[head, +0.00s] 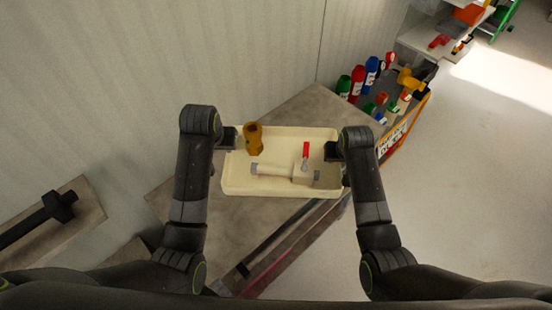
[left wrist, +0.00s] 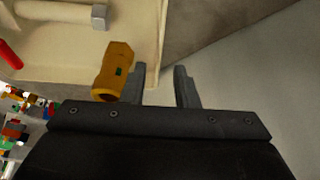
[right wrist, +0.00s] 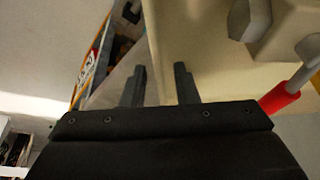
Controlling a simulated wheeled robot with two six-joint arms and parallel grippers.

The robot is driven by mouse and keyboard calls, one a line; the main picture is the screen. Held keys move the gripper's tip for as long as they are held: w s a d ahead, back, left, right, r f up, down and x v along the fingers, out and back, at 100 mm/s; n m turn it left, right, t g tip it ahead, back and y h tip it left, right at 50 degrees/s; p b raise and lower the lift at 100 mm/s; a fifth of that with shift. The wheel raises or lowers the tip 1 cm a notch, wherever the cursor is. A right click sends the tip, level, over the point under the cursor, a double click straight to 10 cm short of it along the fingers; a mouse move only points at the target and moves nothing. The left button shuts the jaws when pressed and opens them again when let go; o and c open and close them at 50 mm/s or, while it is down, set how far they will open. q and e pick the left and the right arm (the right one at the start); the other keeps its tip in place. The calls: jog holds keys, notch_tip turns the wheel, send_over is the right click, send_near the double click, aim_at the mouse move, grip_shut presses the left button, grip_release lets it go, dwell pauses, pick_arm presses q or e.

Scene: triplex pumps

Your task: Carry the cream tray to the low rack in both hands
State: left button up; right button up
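The cream tray (head: 235,180) sits over a grey-brown tabletop in the middle of the head view. It holds an ochre fitting (head: 254,139) at its left end and a cream pipe-like part (head: 278,171) with a grey end and a red handle (head: 306,149). My left gripper (head: 237,140) is at the tray's left end; in the left wrist view its fingers (left wrist: 161,86) are apart with the tray wall between them. My right gripper (head: 335,151) is at the right end; in the right wrist view its fingers (right wrist: 160,85) are also apart around the wall.
An orange-edged bin (head: 405,128) with several coloured bottles and parts stands just beyond the tray's right side. A white shelf (head: 425,40) is behind it. A wall runs along the back left. A grey-brown board with a black bar (head: 40,218) lies left. Floor at the right is clear.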

jog(key=shift+r, duration=0.2)
pick_arm(q)
jog(key=shift+v, duration=1.2)
pick_arm(e)
jog(key=v, duration=1.1)
jog(key=shift+s+r, duration=0.25)
jog(key=shift+r, duration=0.05)
jog(key=shift+f, duration=0.1)
